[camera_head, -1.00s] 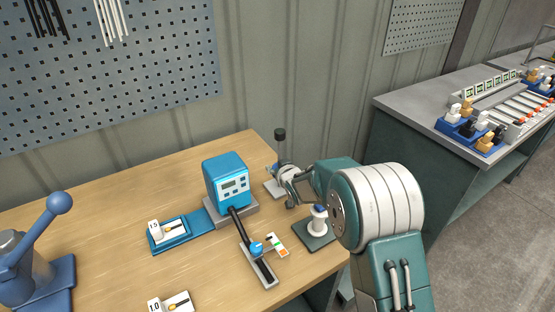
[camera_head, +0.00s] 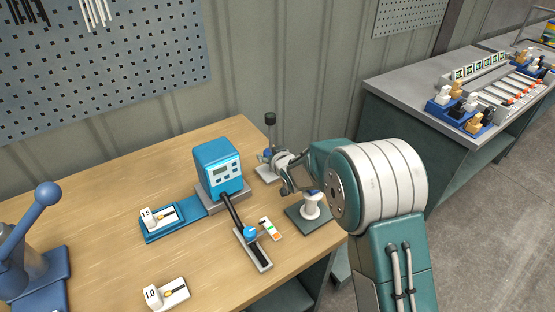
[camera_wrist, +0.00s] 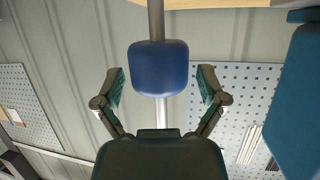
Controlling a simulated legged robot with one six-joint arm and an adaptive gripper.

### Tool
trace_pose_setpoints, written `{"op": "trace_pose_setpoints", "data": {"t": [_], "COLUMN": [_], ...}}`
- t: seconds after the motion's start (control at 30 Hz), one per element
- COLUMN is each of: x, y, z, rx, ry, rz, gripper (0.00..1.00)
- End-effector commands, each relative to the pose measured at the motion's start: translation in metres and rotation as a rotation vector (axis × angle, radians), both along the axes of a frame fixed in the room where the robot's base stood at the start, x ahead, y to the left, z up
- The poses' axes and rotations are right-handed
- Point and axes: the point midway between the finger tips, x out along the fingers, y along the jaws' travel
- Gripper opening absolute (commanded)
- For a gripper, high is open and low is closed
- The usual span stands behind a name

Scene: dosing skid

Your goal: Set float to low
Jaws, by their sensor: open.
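The float is a blue rounded block (camera_wrist: 158,69) on a thin upright rod (camera_wrist: 156,18) in the wrist view. In the head view the float (camera_head: 267,155) shows small beside my gripper, on a rod with a black knob (camera_head: 270,118) on top. My gripper (camera_wrist: 162,82) is open, with one finger on each side of the float and a visible gap to each. In the head view my gripper (camera_head: 278,158) is at the rod, near the table's back right. Any markings for low are not readable.
A blue dosing unit (camera_head: 219,167) stands left of the rod. A white spool-like part on a dark plate (camera_head: 310,208) sits just under my arm. A blue-knobbed slider (camera_head: 250,233) lies in front. A blue lever press (camera_head: 36,245) stands far left.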

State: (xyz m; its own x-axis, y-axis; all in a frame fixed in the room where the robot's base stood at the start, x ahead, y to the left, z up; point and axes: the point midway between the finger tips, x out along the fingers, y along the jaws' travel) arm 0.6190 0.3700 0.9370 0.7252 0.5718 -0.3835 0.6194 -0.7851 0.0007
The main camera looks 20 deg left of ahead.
Motion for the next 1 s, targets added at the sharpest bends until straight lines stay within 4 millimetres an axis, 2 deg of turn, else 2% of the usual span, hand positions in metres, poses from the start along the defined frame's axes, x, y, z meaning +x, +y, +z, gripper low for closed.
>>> {"op": "trace_pose_setpoints", "data": {"t": [0.4,0.6,0.83,0.87,0.9,0.97,1.0], "x": [-0.056,-0.067,-0.068,-0.068,-0.068,-0.067,-0.066], "y": [-0.044,-0.052,-0.052,-0.052,-0.052,-0.053,-0.054], "z": [0.030,0.034,0.034,0.034,0.034,0.035,0.035], "rx": [-0.001,-0.001,-0.002,-0.002,-0.002,-0.005,-0.010], "ry": [0.001,0.001,0.001,0.001,0.001,0.001,0.001], "rz": [-0.001,0.000,0.000,0.000,-0.001,-0.003,-0.008], "gripper": [0.91,0.91,0.91,0.87,0.69,0.42,0.24]}}
